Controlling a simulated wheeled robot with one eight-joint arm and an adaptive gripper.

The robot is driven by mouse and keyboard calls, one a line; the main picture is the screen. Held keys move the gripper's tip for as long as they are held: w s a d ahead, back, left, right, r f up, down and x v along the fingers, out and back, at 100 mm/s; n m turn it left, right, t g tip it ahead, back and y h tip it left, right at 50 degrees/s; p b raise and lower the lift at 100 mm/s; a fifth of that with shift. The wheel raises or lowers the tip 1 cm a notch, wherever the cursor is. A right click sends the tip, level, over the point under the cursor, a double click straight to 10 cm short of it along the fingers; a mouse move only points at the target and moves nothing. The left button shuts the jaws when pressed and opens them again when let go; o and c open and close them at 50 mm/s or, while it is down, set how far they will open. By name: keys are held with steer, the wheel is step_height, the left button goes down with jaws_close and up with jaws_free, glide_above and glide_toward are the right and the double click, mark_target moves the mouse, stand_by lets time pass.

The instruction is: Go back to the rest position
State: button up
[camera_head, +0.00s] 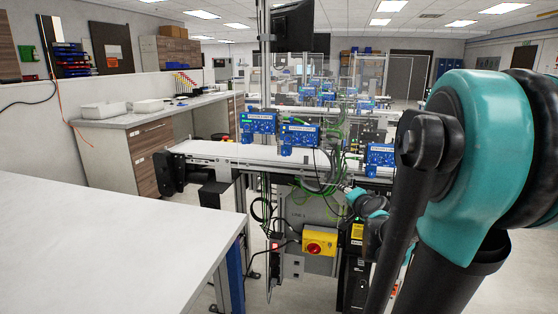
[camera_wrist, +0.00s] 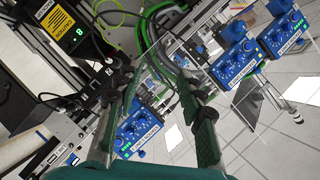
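My gripper (camera_wrist: 158,88) shows in the wrist view with its two dark fingers spread apart. I see nothing held between them; blue control boxes and green cables show behind the gap. In the head view my teal and black arm fills the right side, and a smaller teal part (camera_head: 368,203) shows low beside the conveyor frame. The fingers cannot be made out in the head view.
A white-topped table (camera_head: 110,240) fills the front left. A belt conveyor (camera_head: 250,155) carries blue control boxes (camera_head: 299,135). Below it are a yellow box with a red knob (camera_head: 318,243) and loose green cables. Open floor shows at the bottom.

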steer(key=s+a+f+n+g+y, duration=0.2)
steer(key=s+a+f+n+g, duration=0.5)
steer(key=s+f, duration=0.5)
steer(key=s+d+f+n+g+h, duration=0.1)
steer(key=s+f+n+g+h, duration=0.2)
steer(key=s+f, duration=0.4)
steer(key=s, duration=0.4)
steer(key=shift+s+d+n+g, duration=0.2)
steer(key=shift+n+g, duration=0.1)
steer(key=shift+n, duration=0.1)
